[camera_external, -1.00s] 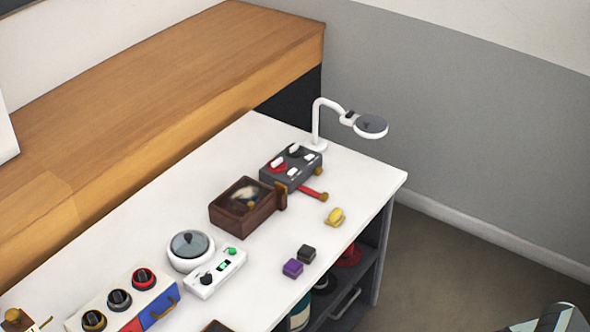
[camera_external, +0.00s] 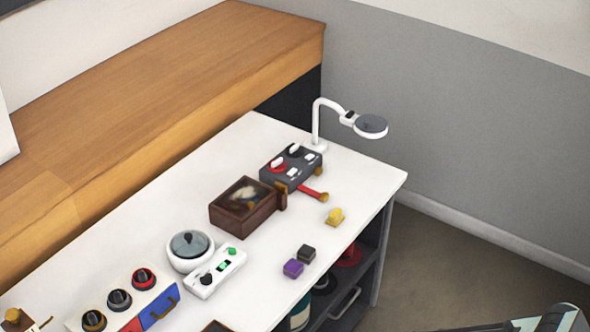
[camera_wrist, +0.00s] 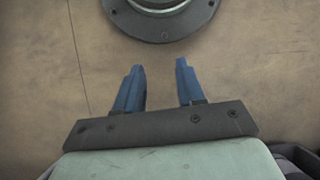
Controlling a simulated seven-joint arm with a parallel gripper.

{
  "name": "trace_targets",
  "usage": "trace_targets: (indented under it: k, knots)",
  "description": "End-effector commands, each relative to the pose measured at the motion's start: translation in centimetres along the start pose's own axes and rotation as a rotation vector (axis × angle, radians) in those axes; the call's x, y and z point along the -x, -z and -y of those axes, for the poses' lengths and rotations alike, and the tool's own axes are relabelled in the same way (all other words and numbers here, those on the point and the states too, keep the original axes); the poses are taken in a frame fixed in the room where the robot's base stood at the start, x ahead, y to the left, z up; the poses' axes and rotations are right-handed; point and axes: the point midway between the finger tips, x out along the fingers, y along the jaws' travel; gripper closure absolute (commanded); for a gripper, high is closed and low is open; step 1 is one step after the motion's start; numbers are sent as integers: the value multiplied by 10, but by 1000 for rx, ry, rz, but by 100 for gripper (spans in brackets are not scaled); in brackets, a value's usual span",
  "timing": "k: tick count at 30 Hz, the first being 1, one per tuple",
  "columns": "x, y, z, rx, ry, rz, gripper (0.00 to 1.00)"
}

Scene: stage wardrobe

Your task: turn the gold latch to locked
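I cannot tell for sure which part is the gold latch. A small gold piece (camera_external: 281,188) sits at the front corner of the dark grey switch box (camera_external: 290,166), beside a red lever with a gold end (camera_external: 313,193). Another gold piece (camera_external: 13,315) is at the lower left, cut by the frame edge. The position of any latch is too small to read. My gripper (camera_wrist: 158,66) shows in the wrist view with its two blue fingers apart and nothing between them. It is over a plain brown surface, away from the table's objects.
The white table (camera_external: 372,190) holds a dark wooden box (camera_external: 243,207), a round white pot (camera_external: 190,250), a white control panel (camera_external: 217,272), a knob box (camera_external: 125,303), a yellow piece (camera_external: 335,216), purple (camera_external: 293,268) and black cubes (camera_external: 306,253). A white lamp (camera_external: 318,125) stands behind.

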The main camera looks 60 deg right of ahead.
Motion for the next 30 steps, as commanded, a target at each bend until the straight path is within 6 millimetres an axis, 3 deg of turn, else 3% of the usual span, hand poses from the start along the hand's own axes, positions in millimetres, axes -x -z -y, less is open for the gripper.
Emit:
trace_targets:
  k: [1, 6, 15, 22, 30]
  knots:
    - [13, 18, -9, 14, 1, -29, 62]
    - [56, 60, -39, 72, -6, -110, 62]
    - [142, 117, -104, 168, -46, -246, 62]
    - [215, 146, -163, 234, -101, -339, 62]
    - [307, 158, -241, 303, -192, -432, 62]
